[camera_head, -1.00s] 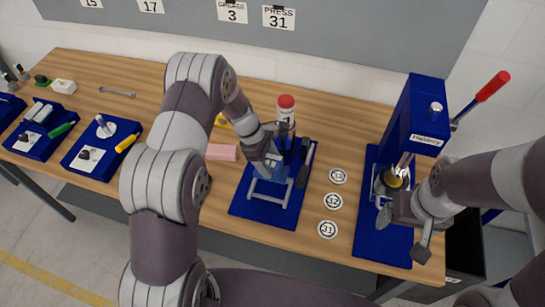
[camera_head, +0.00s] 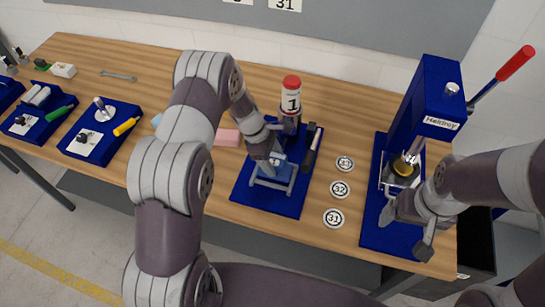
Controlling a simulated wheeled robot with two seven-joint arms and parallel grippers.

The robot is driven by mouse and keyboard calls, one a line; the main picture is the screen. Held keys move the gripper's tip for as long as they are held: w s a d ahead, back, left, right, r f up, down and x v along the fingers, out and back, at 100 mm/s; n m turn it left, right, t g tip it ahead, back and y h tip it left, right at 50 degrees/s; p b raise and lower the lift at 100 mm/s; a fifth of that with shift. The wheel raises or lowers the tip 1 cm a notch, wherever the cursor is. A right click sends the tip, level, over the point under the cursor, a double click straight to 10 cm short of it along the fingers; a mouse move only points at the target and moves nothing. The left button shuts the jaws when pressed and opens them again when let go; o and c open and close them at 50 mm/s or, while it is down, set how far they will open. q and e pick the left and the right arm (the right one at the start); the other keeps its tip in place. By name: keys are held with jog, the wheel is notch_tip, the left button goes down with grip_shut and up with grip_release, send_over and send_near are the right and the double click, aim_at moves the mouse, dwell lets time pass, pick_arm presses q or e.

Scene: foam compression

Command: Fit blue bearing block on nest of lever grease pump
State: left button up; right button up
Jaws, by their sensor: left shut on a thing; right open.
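My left gripper (camera_head: 267,158) is shut on a small blue block (camera_head: 266,167), which looks like the blue bearing block and is partly hidden by the fingers. It is over the grey frame (camera_head: 274,178) on a blue base plate (camera_head: 250,197). I cannot tell whether the block touches the frame. A red-capped white canister (camera_head: 291,97) marked 1 stands at the back of this plate. My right gripper (camera_head: 408,217) is open and empty, beside the blue press (camera_head: 428,110) with a red-handled lever (camera_head: 514,64).
Round number discs (camera_head: 340,189) lie between the two blue plates. A pink block (camera_head: 228,138) lies left of the canister. Blue trays (camera_head: 90,148) with tools and a wrench (camera_head: 118,76) are at the left. Bare wood is clear at the back.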

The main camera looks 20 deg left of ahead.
pick_arm(q)
jog(key=shift+f, duration=0.35)
jog(key=shift+a+f, duration=0.1)
jog(key=shift+f, duration=0.05)
jog(key=shift+f+b, duration=0.6)
jog(key=shift+b, duration=0.1)
jog(key=o, duration=1.6)
